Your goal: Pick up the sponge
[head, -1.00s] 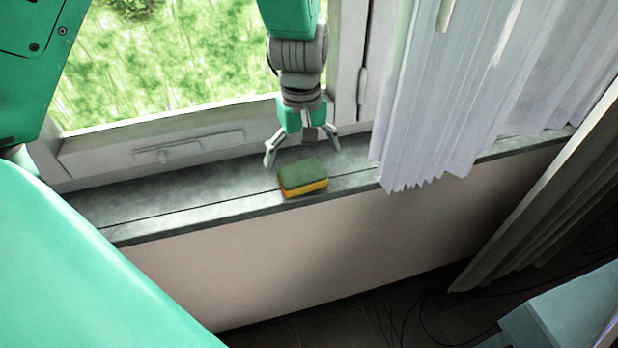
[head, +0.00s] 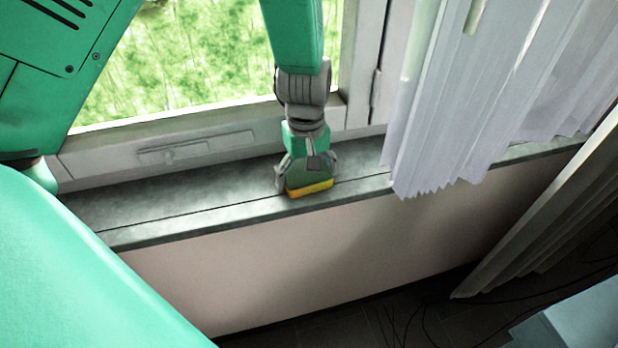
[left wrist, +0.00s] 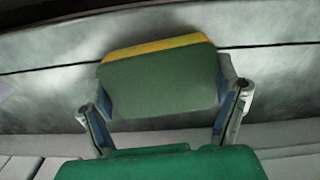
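The sponge (head: 312,189), green on top with a yellow layer, is at the front edge of the grey window sill (head: 160,205). My left gripper (head: 307,182) reaches down over it from above and hides much of its green top in the head view. In the left wrist view the green face of the sponge (left wrist: 160,82) lies between the two fingers (left wrist: 163,95), with its yellow edge beyond. The fingers lie against its left and right sides, shut on it. I cannot see a gap beneath the sponge. My right gripper is not in view.
A pale pleated curtain (head: 470,110) hangs over the sill to the right of the gripper. The window frame (head: 215,125) stands behind. The sill to the left is clear. A pale blue object (head: 585,325) is at the bottom right, near thin dark cables on the floor.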

